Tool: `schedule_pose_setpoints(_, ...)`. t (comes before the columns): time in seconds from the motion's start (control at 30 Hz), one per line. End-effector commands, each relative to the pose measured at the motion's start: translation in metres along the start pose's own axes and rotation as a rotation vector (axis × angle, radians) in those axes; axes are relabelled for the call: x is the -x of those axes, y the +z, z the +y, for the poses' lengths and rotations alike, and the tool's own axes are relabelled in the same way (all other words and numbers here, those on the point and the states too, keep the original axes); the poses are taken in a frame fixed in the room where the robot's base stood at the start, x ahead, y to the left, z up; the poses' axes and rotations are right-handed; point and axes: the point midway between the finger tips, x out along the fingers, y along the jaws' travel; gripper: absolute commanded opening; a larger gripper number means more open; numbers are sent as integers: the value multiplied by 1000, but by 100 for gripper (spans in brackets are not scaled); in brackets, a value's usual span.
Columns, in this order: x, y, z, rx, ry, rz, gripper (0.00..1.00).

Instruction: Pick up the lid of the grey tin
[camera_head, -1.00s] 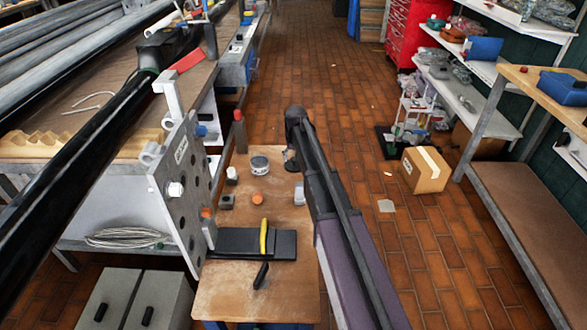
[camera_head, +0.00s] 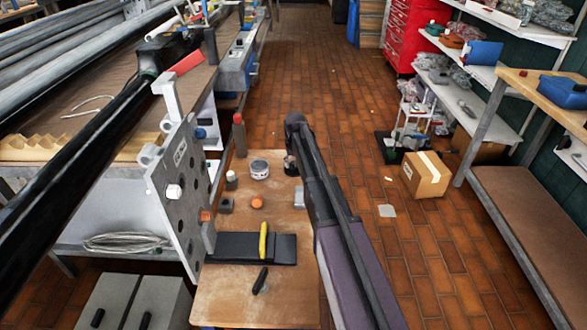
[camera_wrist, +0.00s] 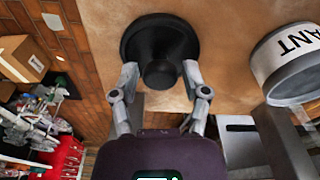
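The grey tin (camera_head: 259,170) stands on the small wooden bench with a pale label; part of its lettering, "ANT", shows in the wrist view (camera_wrist: 288,45). Its top looks grey, and I cannot tell whether it is open. A black round piece with a raised knob, which looks like a lid (camera_wrist: 140,38), lies on the wood beside the tin. It is small and dark in the head view (camera_head: 290,168), partly behind my arm.
A black pad (camera_head: 240,247) with a yellow piece lies nearer. An upright flange plate (camera_head: 180,190) borders the left. A cardboard box (camera_head: 427,174) sits on the floor.

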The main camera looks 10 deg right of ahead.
Motion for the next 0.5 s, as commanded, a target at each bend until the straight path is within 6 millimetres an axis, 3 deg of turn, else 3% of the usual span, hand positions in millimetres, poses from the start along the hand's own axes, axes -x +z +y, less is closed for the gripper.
schedule_pose_setpoints(0.03,0,0,0,0,0,0,28)
schedule_pose_setpoints(0.1,0,0,0,0,0,0,16)
schedule_pose_setpoints(0.5,0,0,0,1,0,0,15)
